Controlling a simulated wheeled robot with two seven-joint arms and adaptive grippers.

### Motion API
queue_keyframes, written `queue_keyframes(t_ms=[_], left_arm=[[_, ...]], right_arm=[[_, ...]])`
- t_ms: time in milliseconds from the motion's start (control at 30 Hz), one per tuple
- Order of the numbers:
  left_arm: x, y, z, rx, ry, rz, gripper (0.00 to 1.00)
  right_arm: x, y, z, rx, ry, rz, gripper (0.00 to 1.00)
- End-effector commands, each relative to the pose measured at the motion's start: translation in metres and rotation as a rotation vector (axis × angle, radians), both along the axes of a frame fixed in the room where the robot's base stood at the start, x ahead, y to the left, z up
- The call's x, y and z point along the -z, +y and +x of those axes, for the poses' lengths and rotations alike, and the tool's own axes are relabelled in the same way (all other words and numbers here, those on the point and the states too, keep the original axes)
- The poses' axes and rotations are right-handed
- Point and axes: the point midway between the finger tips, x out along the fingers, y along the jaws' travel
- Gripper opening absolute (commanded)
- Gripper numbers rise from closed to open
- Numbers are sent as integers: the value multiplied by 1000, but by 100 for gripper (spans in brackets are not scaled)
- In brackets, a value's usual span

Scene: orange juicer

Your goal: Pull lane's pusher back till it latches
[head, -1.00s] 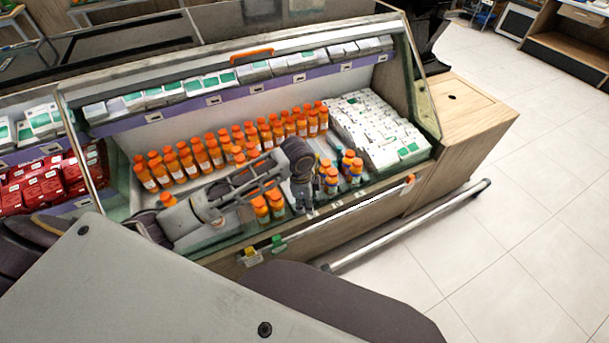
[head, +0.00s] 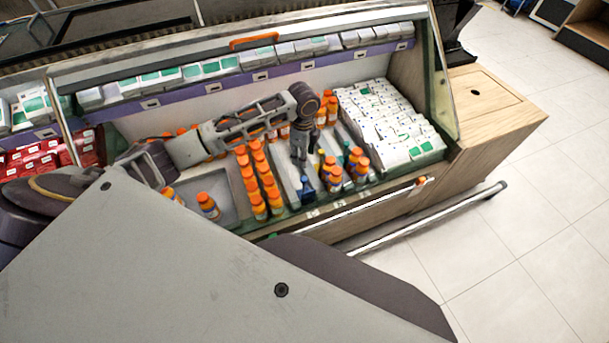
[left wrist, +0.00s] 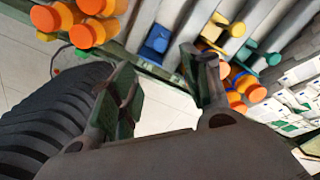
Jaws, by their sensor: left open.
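My left gripper (head: 302,172) points down over the front of the refrigerated case, above the narrow lanes beside the bottle row. In the left wrist view the gripper (left wrist: 158,62) is open, with nothing between its fingers. A blue pusher (left wrist: 156,42) stands at a lane's front end, just beyond the gap between the fingertips and apart from them. It also shows below the gripper in the head view (head: 306,187). A yellow pusher (left wrist: 218,30) and a teal pusher (left wrist: 262,54) are in lanes to the right. My right gripper is not in view.
A row of orange-capped bottles (head: 258,185) stands left of the blue pusher's lane. More bottles (head: 333,172) stand to its right. White cartons (head: 385,120) fill the case's right end. The case's front rail (head: 365,203) runs close below the gripper.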

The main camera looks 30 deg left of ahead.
Motion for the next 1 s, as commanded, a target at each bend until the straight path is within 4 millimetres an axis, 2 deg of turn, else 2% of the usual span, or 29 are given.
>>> queue_keyframes(t_ms=[133, 467, 1000], left_arm=[[0, 0, 0, 0, -1, 0, 48], [15, 0, 0, -2, 0, 1, 48], [84, 0, -1, -1, 1, 1, 48]], right_arm=[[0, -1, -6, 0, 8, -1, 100], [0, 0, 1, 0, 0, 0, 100], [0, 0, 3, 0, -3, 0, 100]])
